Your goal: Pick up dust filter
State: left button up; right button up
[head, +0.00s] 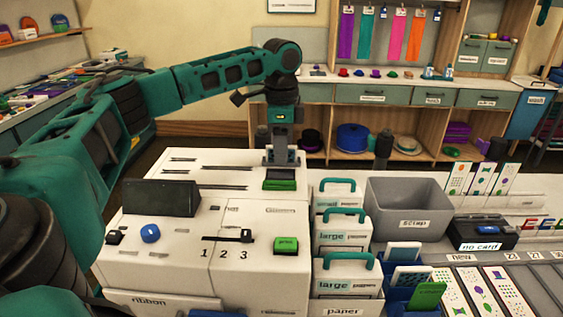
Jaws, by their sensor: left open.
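A dark block with a bright green front (281,184), which I take to be the dust filter, sits at the back right of the top of a white machine (185,262). No label on it can be read. My left gripper (281,160) points down right above this block, with its jaws open. Its fingertips are close to the block's top; I cannot tell whether they touch it. The gripper partly covers the block's back side. My right gripper does not show.
The machine top carries a dark screen (160,197), a blue knob (150,233), a slider and a green button (286,245). White boxes with teal handles (345,227) and a grey bin (408,210) stand to the right. Shelves (400,95) line the back wall.

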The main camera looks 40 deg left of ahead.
pick_arm(q)
jog(key=shift+c, duration=0.3)
jog(key=c, duration=0.6)
jog(key=shift+r, duration=0.1)
notch_tip(320, 180, up, 20)
jog(key=shift+f, duration=0.1)
dwell(0.6)
